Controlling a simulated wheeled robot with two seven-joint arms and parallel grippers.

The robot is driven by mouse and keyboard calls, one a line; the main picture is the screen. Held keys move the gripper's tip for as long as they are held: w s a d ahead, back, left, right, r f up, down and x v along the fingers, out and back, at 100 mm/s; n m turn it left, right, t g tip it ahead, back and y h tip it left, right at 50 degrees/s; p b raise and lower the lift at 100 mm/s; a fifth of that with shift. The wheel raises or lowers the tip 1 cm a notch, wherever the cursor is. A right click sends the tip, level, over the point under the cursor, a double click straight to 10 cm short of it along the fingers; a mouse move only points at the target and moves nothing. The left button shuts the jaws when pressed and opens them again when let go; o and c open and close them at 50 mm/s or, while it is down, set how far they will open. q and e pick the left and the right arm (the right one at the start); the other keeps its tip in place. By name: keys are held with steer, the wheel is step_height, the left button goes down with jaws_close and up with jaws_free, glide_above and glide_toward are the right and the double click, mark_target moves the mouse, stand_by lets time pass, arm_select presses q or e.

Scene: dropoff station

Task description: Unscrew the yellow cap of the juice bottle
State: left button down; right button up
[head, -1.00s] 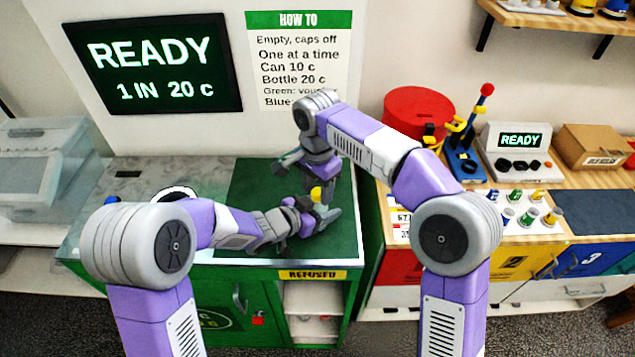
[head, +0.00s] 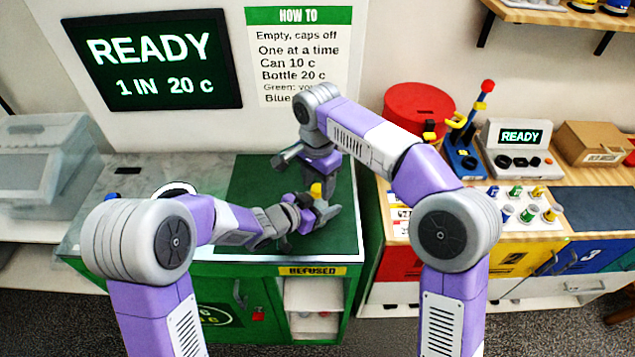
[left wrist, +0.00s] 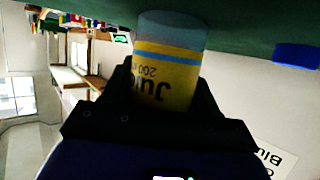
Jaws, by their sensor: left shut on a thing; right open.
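The juice bottle shows in the left wrist view as a yellow body (left wrist: 168,75) with a blue band, a printed label and a greyish base end. My left gripper (left wrist: 160,115) is shut around it. In the head view the yellow cap (head: 316,189) shows just above my left gripper (head: 312,214), over the green mat (head: 255,185); the bottle's body is mostly hidden there by the gripper. My right gripper (head: 303,165) is open, just above and beside the cap. Its farther finger is hard to make out, and I cannot tell whether it touches the cap.
The green mat lies on a counter with a bare pale part (head: 215,170) on its left. A clear bin (head: 40,165) stands farther left. On the right, a wooden counter holds a red drum (head: 418,105), a blue stand (head: 462,155) and small containers.

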step_height(320, 180, up, 4)
steer(key=shift+r, duration=0.1)
arm_select(q)
steer(key=shift+c, duration=1.1)
jaws_free()
steer(key=shift+a, duration=0.1)
